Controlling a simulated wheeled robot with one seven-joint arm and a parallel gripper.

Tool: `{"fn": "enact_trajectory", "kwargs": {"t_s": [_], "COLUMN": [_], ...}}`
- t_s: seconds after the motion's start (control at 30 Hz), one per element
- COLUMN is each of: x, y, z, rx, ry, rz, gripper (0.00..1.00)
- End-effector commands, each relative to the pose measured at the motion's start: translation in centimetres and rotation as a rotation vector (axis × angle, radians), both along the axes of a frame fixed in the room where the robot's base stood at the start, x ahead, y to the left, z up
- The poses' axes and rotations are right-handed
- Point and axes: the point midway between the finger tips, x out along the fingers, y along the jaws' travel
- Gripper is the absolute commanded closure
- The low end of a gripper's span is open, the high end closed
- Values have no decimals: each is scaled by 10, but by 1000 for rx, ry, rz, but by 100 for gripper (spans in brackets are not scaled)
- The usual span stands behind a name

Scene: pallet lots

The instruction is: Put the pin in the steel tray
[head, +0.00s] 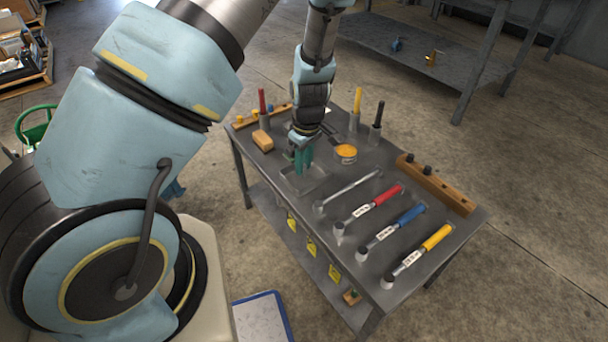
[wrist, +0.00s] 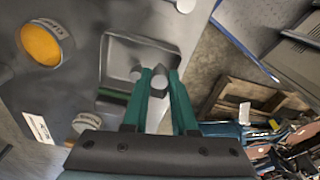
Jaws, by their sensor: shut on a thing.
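My gripper (head: 303,165) is over the steel tray (head: 318,183) on the workbench, fingers pointing down. In the wrist view, the green fingers of my gripper (wrist: 161,84) are closed on a small grey metal piece, the pin (wrist: 160,77). The square, shallow tray (wrist: 112,48) lies beyond the fingertips, with part of it hidden behind them. Another round grey shape (wrist: 136,73) shows beside the left fingertip; I cannot tell whether it belongs to the pin. The pin is not clear in the head view. Its height above the tray floor cannot be told.
A round tin with a yellow top (head: 345,152) stands right of my gripper. A wooden block (head: 263,141) lies to the left. Several tools with coloured handles, including a red one (head: 378,200), lie at the near right. Upright handles (head: 357,105) stand at the back.

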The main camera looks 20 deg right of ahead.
Motion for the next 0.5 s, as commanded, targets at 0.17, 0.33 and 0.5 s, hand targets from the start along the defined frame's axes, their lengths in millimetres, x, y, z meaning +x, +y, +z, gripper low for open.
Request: {"fn": "enact_trajectory", "kwargs": {"t_s": [0.17,0.33,0.5], "x": [0,0,1], "y": [0,1,0], "z": [-14,-37,-43], "rx": [0,0,-1], "ry": [0,1,-2], "rz": [0,0,0], "gripper": [100,100,100]}}
